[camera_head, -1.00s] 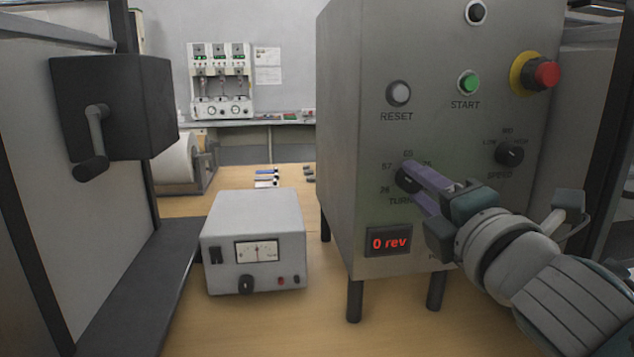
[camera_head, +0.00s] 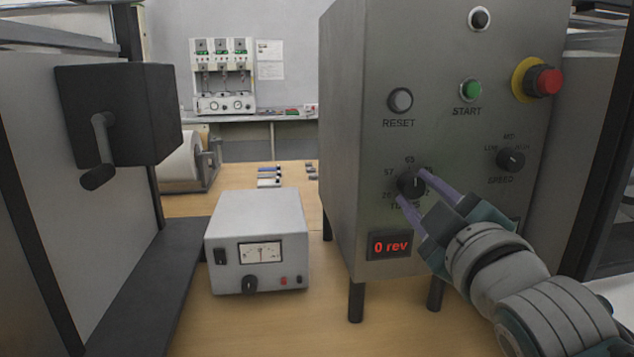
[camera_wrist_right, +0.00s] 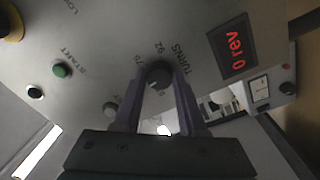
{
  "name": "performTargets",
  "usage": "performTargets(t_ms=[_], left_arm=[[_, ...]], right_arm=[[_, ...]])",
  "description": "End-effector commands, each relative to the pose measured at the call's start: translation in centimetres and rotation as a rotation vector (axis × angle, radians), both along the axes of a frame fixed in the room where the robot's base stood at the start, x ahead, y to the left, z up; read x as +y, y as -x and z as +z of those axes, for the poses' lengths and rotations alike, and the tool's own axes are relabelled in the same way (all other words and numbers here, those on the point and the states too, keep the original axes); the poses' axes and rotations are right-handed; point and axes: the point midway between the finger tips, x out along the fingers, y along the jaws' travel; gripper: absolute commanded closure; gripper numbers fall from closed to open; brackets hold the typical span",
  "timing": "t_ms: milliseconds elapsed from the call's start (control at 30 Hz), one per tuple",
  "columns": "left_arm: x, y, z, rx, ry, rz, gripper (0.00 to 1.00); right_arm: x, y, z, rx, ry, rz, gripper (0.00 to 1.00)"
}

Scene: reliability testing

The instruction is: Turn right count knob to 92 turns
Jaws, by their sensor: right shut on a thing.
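The black TURNS knob (camera_head: 411,184) sits on the front of the grey machine (camera_head: 350,150), above a red display (camera_head: 390,246) that reads 0 rev. My right gripper (camera_head: 411,183) has its two purple fingers on either side of this knob, shut on it. In the right wrist view the knob (camera_wrist_right: 159,74) is between the fingertips, with 92 and TURNS printed beside it. The knob's pointer is too small to read surely. The fingers cover part of the scale. My left gripper is not in view.
The SPEED knob (camera_head: 510,160), green START button (camera_head: 470,90), grey RESET button (camera_head: 400,101) and red emergency button (camera_head: 543,81) are on the same panel. A grey meter box (camera_head: 256,240) stands left on the wooden table. A black crank box (camera_head: 118,115) is farther left.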

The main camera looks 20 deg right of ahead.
Motion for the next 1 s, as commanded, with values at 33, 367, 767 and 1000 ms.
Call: performTargets(t_ms=[33, 367, 767, 1000], left_arm=[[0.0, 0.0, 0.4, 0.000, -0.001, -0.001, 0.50], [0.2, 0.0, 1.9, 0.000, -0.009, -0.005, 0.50], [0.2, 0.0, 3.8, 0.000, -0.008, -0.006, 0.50], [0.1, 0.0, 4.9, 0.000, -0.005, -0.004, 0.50]], right_arm=[[0.0, 0.0, 0.3, -0.012, -0.045, -0.001, 1.00], [0.1, 0.0, 0.3, -0.084, -0.350, -0.001, 1.00], [0.2, -0.1, 0.3, -0.173, -0.718, 0.000, 1.00], [0.2, -0.1, 0.3, -0.226, -0.938, 0.000, 1.00]])
